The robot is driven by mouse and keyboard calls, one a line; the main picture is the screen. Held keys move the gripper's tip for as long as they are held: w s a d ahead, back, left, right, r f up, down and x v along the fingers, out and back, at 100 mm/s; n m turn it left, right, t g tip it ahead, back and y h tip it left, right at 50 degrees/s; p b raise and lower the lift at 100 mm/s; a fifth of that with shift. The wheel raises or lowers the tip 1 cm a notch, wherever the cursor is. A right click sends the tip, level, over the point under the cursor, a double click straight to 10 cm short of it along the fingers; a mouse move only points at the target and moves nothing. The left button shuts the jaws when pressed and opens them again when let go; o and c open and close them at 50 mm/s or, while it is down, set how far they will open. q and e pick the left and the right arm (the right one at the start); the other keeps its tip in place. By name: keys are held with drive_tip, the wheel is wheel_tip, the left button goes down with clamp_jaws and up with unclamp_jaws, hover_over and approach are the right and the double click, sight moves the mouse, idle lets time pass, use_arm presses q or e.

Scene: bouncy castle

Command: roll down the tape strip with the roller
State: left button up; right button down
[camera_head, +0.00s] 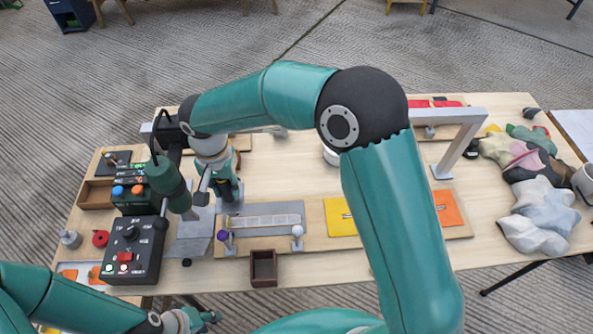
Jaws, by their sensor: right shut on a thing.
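The tape strip (265,221) is a pale narrow band lying along a grey sheet (290,208) on a wooden board. My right gripper (229,194) points down at the left end of the grey sheet, near the strip's left end. It is shut on what is probably the roller, which is mostly hidden by the gripper; I cannot tell whether it touches the strip. My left gripper (203,319) is low in the view, at the table's front edge, apart from the strip; its jaws are too small and unclear to read.
A teal tool (166,178) with a black cable stands left of my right gripper, behind a black control box (133,248). Two knobbed pieces, purple (224,238) and white (297,232), stand near the strip's ends. A small brown box (263,268) sits in front.

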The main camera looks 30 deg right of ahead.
drive_tip(key=shift+r+p, duration=0.65)
drive_tip(key=shift+r, duration=0.8)
drive_tip(key=shift+s, duration=0.1)
